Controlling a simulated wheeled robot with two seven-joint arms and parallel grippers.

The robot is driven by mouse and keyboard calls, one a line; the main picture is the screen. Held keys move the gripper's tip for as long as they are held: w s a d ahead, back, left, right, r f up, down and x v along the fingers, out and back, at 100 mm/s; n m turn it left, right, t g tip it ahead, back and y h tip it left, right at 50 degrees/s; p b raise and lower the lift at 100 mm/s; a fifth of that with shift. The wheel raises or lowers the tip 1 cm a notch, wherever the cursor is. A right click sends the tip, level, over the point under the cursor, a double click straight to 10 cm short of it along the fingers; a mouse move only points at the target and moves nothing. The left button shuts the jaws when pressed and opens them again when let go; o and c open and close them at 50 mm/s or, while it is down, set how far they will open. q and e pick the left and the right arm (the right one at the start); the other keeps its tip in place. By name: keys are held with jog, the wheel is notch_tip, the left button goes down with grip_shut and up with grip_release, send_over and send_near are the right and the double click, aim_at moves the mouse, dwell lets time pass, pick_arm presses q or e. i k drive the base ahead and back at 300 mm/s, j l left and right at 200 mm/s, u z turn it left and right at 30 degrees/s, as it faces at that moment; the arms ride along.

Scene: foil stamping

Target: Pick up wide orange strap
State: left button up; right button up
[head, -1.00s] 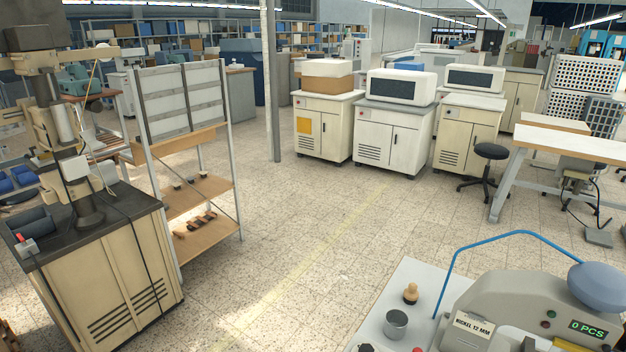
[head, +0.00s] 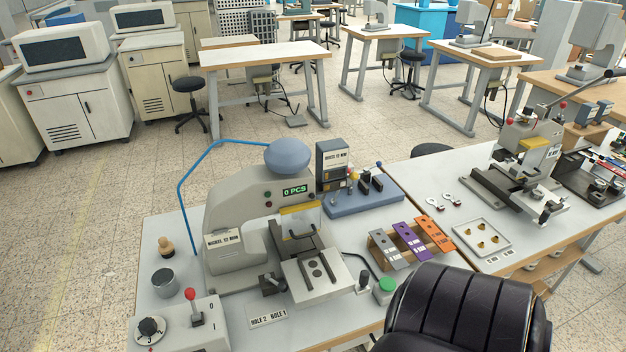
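An orange strap (head: 435,234) leans in a wooden rack (head: 378,247) on the near workbench, at the rack's right end. A purple strap (head: 411,240) and a grey strap (head: 388,248) stand to its left in the same rack. The orange strap looks about as wide as the others. Its lower end is close to the black padded chair back in front. Neither of my grippers is in view.
A grey press (head: 250,218) with a green "0 PCS" display stands left of the rack. A black padded chair back (head: 465,312) blocks the front of the bench. A white tray (head: 482,238) with small brass pieces lies to the right, and a lever press (head: 522,170) stands behind it.

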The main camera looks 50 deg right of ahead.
aim_at(433, 233)
jog(key=z, duration=2.6)
